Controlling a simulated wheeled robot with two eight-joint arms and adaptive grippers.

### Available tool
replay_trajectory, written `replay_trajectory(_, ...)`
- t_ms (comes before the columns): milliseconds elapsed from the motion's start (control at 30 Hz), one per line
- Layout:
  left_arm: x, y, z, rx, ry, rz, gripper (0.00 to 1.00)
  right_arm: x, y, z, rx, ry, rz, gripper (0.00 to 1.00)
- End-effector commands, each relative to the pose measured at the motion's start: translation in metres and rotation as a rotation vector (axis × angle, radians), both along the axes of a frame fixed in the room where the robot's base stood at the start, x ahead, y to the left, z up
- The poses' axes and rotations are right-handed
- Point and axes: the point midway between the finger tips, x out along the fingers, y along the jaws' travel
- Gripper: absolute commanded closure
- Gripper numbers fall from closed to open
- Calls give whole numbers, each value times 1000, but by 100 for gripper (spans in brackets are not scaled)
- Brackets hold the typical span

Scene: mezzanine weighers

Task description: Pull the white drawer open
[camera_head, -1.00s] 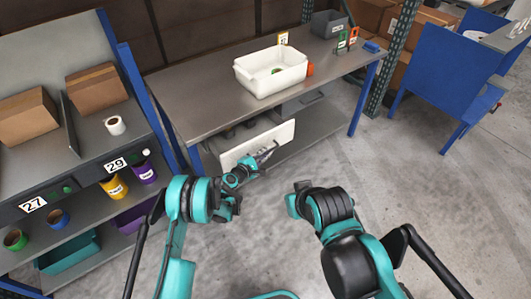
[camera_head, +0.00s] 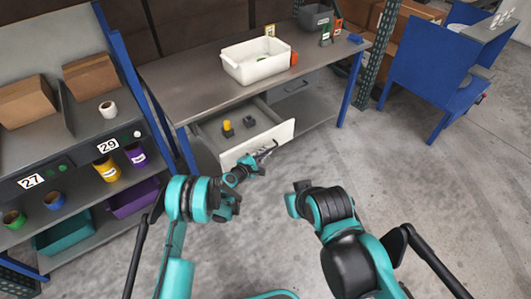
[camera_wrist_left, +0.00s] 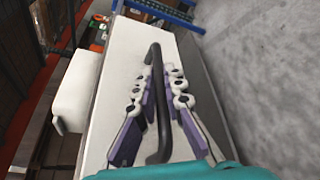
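The white drawer (camera_head: 285,131) under the grey workbench stands pulled out, its inside visible from above. A yellow item on a dark base (camera_head: 227,127) and a small dark block (camera_head: 249,121) are in it. My left gripper (camera_head: 266,153) is at the drawer's front panel. In the left wrist view, the fingers of my left gripper (camera_wrist_left: 160,88) lie close on both sides of the black bar handle (camera_wrist_left: 154,56), shut on it. My right gripper (camera_head: 298,196) hangs over the floor, apart from the drawer; its fingers do not show clearly.
A white bin (camera_head: 258,70) stands on the workbench (camera_head: 185,86) above the drawer. A shelf unit with rolls and boxes (camera_head: 90,76) stands at the left. The concrete floor (camera_head: 390,200) at the right is clear.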

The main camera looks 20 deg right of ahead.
Motion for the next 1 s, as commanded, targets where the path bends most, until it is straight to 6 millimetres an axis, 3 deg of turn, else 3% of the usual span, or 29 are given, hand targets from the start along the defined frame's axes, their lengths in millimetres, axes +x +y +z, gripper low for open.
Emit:
replay_trajectory(33, 0, 1, 0, 1, 0, 1, 83, 0, 0, 0, 0, 0, 0, 100)
replay_trajectory(100, 0, 1, 0, 1, 0, 1, 69, 0, 0, 0, 0, 0, 0, 100)
replay_trajectory(467, -3, 5, 1, 1, 0, 1, 69, 0, 0, 0, 0, 0, 0, 100)
replay_trajectory(800, -37, 46, 12, 0, 1, 2, 69, 0, 0, 0, 0, 0, 0, 100)
replay_trajectory(1000, -46, 57, 15, 1, -1, 1, 69, 0, 0, 0, 0, 0, 0, 100)
